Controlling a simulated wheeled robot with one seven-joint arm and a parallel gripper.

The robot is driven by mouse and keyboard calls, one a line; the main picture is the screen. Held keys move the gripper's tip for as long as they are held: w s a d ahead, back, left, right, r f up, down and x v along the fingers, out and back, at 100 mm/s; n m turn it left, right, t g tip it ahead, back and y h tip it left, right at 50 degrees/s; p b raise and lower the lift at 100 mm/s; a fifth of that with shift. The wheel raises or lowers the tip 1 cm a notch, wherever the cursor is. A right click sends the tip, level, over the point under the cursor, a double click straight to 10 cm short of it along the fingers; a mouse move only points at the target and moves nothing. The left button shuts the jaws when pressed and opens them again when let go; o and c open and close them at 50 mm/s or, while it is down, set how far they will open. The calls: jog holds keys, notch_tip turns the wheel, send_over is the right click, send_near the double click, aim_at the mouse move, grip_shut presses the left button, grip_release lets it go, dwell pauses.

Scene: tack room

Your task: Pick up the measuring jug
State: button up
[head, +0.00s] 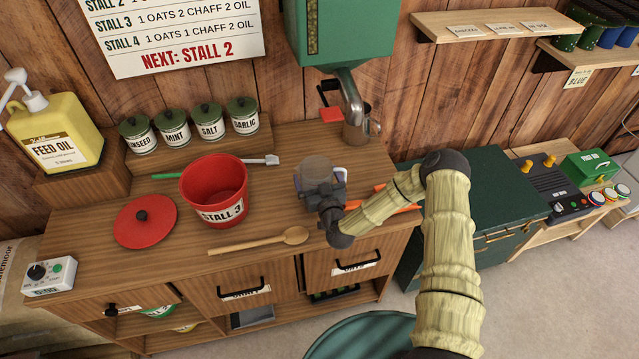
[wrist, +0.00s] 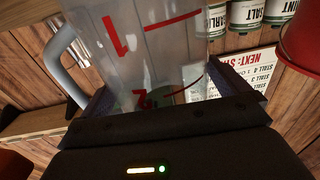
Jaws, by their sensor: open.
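The measuring jug (wrist: 150,45) is clear, with red marks and numbers and a pale grey handle at its left in the wrist view, which is upside down. In the head view it is a small translucent shape (head: 317,172) on the wooden counter, partly hidden by my gripper. My gripper (head: 323,192) is open at the jug's near side. In the wrist view its dark fingers (wrist: 168,95) stand on either side of the jug. I cannot tell whether they touch it.
A red STALL 3 bucket (head: 213,192), red lid (head: 145,222) and wooden spoon (head: 262,242) lie left of my gripper. A cup with a handle (head: 356,128) stands under the green dispenser's spout (head: 349,88). Orange items (head: 385,207) lie behind my arm. Labelled jars (head: 172,128) stand at the back.

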dwell(0.4)
jog(key=c, duration=0.8)
jog(key=shift+r+b, duration=1.1)
jog(key=shift+r, duration=3.95)
